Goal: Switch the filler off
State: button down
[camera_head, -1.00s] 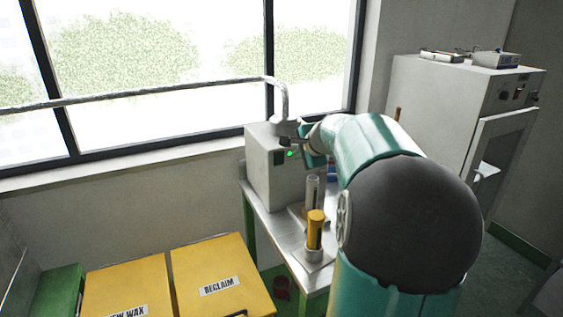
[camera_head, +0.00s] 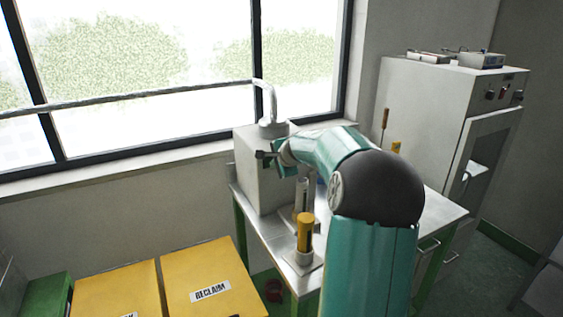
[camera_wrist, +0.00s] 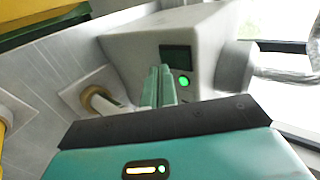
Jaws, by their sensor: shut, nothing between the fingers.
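The filler is a pale grey box (camera_head: 250,180) at the back of the metal table. In the wrist view its front (camera_wrist: 135,50) carries a dark panel (camera_wrist: 176,53) and a round, lit green button (camera_wrist: 184,81). My gripper (camera_head: 262,155) is in front of the filler's upper front face and hides the green light from the head view. In the wrist view my gripper's fingers (camera_wrist: 160,72) are shut and empty, just left of the green button. I cannot tell whether they touch the filler.
A yellow cylinder (camera_head: 304,232) and a grey cylinder (camera_head: 301,195) stand on the metal table near my arm. Yellow bins (camera_head: 200,285) stand at front left. A grey cabinet (camera_head: 430,105) is at right. A pipe (camera_head: 150,95) runs along the window to the filler.

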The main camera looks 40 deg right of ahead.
aim_at(268, 161)
jog(key=shift+w+d+f, duration=0.15)
jog(key=shift+w+f, duration=0.1)
jog(key=shift+w, duration=0.35)
jog(key=shift+w+d+f, duration=0.15)
jog(key=shift+w+f, duration=0.1)
jog(key=shift+w, duration=0.35)
jog(key=shift+w+f, duration=0.15)
jog(key=shift+f, duration=0.05)
jog(key=shift+r, duration=0.15)
jog(key=shift+w+r, duration=0.1)
jog(key=shift+r, duration=0.75)
